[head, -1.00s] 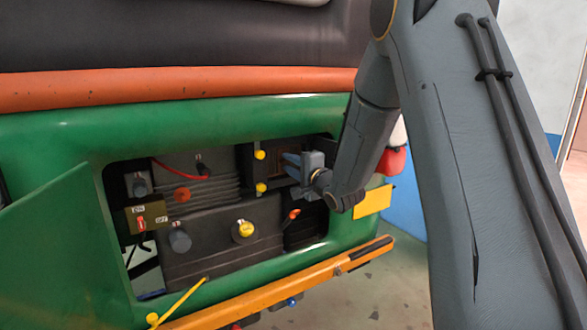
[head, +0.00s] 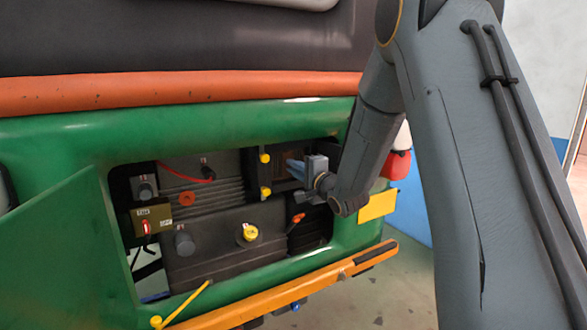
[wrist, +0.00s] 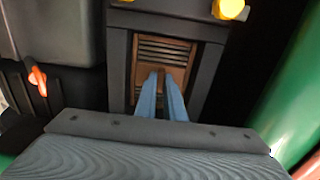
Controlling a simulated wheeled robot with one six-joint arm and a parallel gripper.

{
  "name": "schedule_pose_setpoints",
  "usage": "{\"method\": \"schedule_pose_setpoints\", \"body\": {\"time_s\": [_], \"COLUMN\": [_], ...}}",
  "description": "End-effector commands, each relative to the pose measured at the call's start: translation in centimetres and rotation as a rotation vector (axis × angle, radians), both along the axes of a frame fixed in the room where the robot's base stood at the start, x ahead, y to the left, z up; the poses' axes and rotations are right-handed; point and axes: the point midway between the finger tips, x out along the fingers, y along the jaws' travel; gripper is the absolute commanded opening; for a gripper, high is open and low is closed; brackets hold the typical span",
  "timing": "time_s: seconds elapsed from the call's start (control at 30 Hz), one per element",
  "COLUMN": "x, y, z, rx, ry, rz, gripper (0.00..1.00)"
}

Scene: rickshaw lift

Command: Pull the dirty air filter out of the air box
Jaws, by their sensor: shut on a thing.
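The dirty air filter (wrist: 180,50) is a brown, slatted panel. In the wrist view it sits inside the dark rectangular frame of the air box (wrist: 211,75). My gripper (wrist: 165,77) has its two blue fingers close together at the filter's lower middle, shut on a small brown part of it. The exact grip is partly hidden by the fingers. In the head view my gripper (head: 295,165) reaches from the right into the air box opening, and the filter is mostly hidden there.
Yellow knobs (head: 265,158) stand at the air box's left edge. An orange-red lever (head: 298,218) is just below my gripper. The green body panel (head: 345,225) rims the bay, and an orange bumper (head: 290,290) runs below. The open green door (head: 65,250) is at left.

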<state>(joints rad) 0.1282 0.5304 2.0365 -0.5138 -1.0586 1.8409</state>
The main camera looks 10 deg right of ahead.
Motion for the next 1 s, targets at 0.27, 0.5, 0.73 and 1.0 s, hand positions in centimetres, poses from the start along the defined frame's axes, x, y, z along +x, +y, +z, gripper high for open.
{"method": "schedule_pose_setpoints", "body": {"time_s": [0.27,0.5,0.73,1.0], "x": [-0.8,-1.8,-2.8,-4.0], "y": [-0.3,-0.7,-1.0,-1.3], "z": [0.1,0.1,0.0,0.0], "rx": [0.0,0.0,0.0,0.0], "ry": [0.0,0.001,0.001,0.001], "rz": [-0.001,-0.001,-0.001,0.0], "gripper": [0.0,0.0,0.0,0.0]}}
